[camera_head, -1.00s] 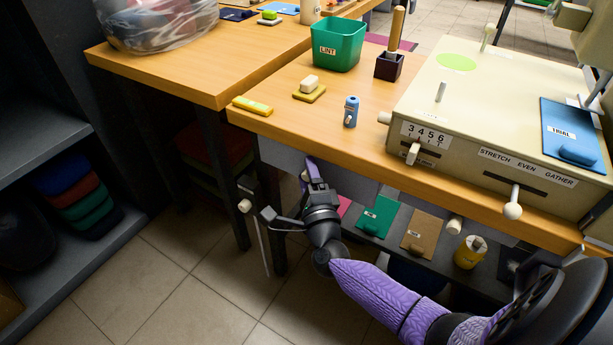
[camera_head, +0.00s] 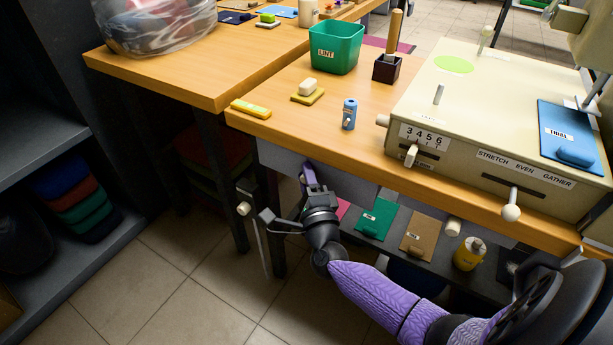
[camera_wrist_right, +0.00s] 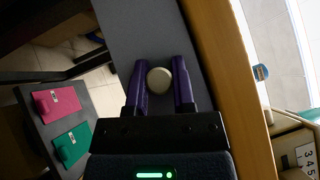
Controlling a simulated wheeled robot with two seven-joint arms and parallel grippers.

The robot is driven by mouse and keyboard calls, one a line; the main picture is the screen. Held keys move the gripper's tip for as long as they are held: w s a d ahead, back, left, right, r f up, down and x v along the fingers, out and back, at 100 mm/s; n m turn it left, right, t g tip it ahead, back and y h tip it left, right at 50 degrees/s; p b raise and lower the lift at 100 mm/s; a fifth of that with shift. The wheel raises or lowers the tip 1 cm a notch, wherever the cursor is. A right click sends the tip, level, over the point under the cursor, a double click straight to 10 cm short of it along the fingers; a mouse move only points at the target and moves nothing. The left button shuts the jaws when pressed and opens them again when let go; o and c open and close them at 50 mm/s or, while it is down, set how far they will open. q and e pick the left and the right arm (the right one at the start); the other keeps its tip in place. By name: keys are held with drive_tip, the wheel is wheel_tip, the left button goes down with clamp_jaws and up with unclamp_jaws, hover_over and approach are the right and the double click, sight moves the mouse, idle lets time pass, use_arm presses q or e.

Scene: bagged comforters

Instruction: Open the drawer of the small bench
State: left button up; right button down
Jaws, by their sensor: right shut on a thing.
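The small bench (camera_head: 280,122) has a wooden top, with a grey drawer front (camera_head: 276,158) under its front edge. My right gripper (camera_head: 308,172) is at this front, below the bench top. In the right wrist view the grey drawer front (camera_wrist_right: 130,35) has a round pale knob (camera_wrist_right: 159,80). The two purple fingers of my right gripper (camera_wrist_right: 159,68) are on either side of the knob, shut on it. In the head view the fingers and arm hide most of the knob. I cannot see a clear gap at the drawer. My left gripper is not in view.
A cream machine (camera_head: 470,110) stands on the bench at the right. A green lint bin (camera_head: 335,48), a soap dish (camera_head: 308,96) and a blue bottle (camera_head: 349,114) are also on top. A lower shelf (camera_head: 378,238) holds cloth packets. Tiled floor (camera_head: 170,300) lies open in front.

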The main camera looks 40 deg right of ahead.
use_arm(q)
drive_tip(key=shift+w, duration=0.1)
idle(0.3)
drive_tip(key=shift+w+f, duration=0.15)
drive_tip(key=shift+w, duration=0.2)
